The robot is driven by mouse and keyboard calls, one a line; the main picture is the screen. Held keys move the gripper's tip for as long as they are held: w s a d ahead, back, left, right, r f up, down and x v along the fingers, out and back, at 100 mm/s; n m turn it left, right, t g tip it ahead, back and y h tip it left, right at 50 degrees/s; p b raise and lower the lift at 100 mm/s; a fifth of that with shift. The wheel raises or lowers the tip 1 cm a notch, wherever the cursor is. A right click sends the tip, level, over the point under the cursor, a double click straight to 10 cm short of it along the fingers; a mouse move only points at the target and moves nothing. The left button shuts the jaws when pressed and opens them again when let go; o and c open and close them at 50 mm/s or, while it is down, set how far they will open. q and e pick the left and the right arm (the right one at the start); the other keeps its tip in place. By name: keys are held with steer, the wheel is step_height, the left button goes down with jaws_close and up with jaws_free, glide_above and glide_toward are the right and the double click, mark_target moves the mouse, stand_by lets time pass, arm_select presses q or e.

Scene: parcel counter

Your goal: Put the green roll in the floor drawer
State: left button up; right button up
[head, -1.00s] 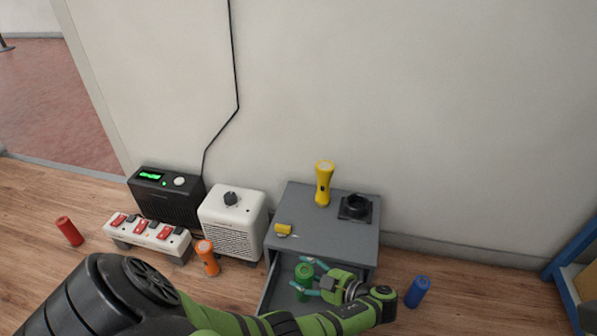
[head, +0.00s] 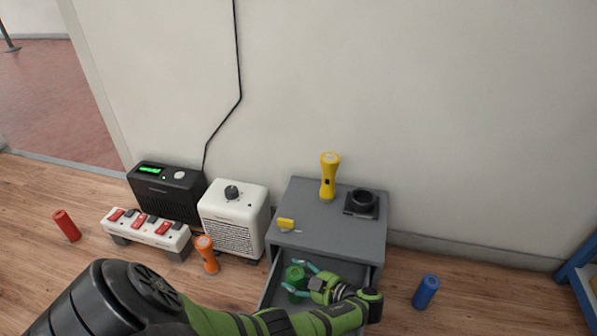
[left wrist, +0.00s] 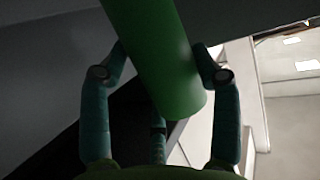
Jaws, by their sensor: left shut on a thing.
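The green roll (head: 295,275) is upright at the open floor drawer (head: 269,286) of the grey cabinet. My left gripper (head: 303,279) is shut on it from the right side, at or just above the drawer's inside. My arm hides the front of the drawer. My right gripper is not in view.
On the cabinet top (head: 322,230) stand a yellow flashlight (head: 328,176), a dark square holder (head: 362,202) and a small yellow tag (head: 286,224).

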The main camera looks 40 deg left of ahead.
arm_select(q)
steer(key=o, duration=1.3)
steer(key=shift+c, duration=0.2)
steer(key=p+v, duration=0.1)
steer(key=v, duration=0.6)
steer(key=shift+d+r, duration=0.15)
steer(key=shift+d, duration=0.05)
